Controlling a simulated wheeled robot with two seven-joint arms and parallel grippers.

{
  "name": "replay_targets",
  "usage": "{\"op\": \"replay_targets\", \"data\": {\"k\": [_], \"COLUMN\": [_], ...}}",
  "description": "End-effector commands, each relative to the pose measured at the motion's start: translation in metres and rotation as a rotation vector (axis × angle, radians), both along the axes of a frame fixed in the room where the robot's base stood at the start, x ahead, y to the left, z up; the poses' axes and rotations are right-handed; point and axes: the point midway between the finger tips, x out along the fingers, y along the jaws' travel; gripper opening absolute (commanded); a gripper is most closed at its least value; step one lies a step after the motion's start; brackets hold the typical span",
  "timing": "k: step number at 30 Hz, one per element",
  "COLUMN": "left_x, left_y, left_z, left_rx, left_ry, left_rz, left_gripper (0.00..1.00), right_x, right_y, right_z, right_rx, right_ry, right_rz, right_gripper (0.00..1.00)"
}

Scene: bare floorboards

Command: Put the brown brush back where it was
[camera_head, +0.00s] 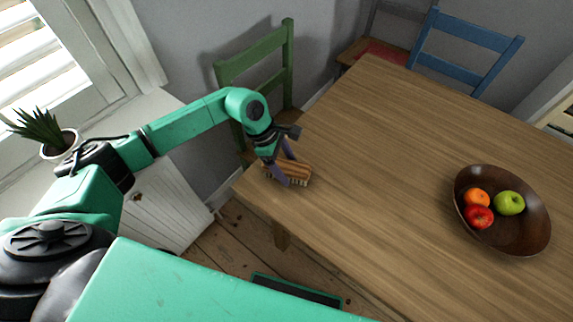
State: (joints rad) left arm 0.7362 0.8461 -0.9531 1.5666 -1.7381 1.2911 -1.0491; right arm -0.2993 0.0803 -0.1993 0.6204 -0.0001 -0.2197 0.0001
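The brown brush (299,172) is at the near left corner of the wooden table (390,150), with its pale bristles facing down. My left gripper (284,174) is at the brush, its purple fingers on both sides of the brush's body. It looks closed around the brush. I cannot tell whether the bristles touch the table top or hang just above it. My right gripper is not in the picture.
A dark wooden bowl (520,236) with an orange, a green apple and a red apple stands on the table's right. A green chair (290,65) and a blue chair (468,48) stand at the table. A potted plant (57,143) is on the left sill. The table's middle is clear.

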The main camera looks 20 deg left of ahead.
Motion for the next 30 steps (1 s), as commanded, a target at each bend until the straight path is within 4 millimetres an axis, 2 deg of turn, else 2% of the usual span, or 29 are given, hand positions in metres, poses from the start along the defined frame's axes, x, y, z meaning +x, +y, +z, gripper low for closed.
{"op": "replay_targets", "data": {"k": [8,11,13,24,27,30], "left_x": [0.000,0.000,0.001,0.000,0.000,-0.001], "left_y": [0.000,0.000,0.005,0.041,0.046,0.047], "left_z": [0.001,0.007,0.011,0.097,0.110,0.114], "left_rx": [0.000,0.000,0.001,0.001,0.000,0.001], "left_ry": [0.000,0.000,-0.003,-0.004,-0.003,0.000], "left_rz": [0.000,0.000,0.001,0.001,0.001,0.001], "left_gripper": [0.87,0.87,0.87,0.87,0.87,0.87], "right_x": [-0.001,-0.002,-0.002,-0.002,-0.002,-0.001], "right_y": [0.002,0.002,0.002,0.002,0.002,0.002], "right_z": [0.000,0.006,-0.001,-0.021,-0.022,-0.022], "right_rx": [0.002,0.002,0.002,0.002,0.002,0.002], "right_ry": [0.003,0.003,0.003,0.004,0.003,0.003], "right_rz": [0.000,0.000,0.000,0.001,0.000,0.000], "right_gripper": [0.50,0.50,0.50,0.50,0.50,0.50]}}
